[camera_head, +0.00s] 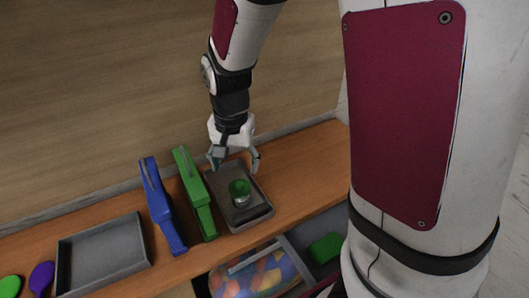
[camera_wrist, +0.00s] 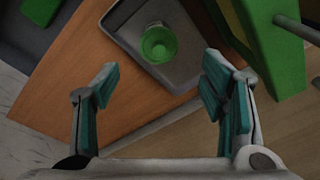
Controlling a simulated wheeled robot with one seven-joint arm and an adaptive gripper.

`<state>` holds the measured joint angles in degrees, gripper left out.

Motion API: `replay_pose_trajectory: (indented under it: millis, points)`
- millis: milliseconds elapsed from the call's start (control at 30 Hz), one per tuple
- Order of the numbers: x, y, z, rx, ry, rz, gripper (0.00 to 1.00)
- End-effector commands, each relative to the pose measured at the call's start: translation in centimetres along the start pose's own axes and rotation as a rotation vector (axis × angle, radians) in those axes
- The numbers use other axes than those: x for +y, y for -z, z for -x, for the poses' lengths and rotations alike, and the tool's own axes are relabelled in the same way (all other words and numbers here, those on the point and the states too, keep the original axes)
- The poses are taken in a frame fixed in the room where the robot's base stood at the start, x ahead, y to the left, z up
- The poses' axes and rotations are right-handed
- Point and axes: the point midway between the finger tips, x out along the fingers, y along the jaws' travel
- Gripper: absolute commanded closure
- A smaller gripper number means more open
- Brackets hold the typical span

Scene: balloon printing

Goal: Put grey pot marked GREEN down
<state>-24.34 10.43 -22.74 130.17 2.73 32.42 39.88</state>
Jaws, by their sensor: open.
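The grey pot (camera_head: 240,196) with a green top stands upright in a grey tray (camera_head: 252,218) on the wooden shelf. In the wrist view the pot (camera_wrist: 159,44) is seen from above with its green inside, in the tray (camera_wrist: 190,70). My gripper (camera_head: 234,158) is above the back part of the tray. In the wrist view my gripper (camera_wrist: 162,90) has its fingers wide apart with nothing between them. The pot is beyond the fingertips, apart from them. No lettering on the pot can be read.
A green tool (camera_head: 196,196) stands just left of the tray, with a blue one (camera_head: 162,208) beside it. An empty grey tray (camera_head: 104,254) is further left, near purple and green balloon-like pieces. A bin of colourful pieces (camera_head: 258,274) is below the front edge. Shelf right of the pot's tray is clear.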

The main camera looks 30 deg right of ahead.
Motion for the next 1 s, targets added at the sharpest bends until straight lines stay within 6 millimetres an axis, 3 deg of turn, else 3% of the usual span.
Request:
replay_pose_trajectory:
  millis: [33, 200, 500, 700, 1000]
  points:
    - [0.4, -0.3, 1.9, 0.001, 0.035, 0.028, 0.35]
    - [2.2, -1.9, 7.5, 0.024, 0.125, 0.178, 0.35]
    - [6.8, -6.0, 15.4, 0.158, 0.199, 0.457, 0.35]
    - [9.7, -8.6, 18.3, 0.260, 0.178, 0.608, 0.35]
    - [11.1, -10.0, 19.2, 0.310, 0.148, 0.683, 0.35]
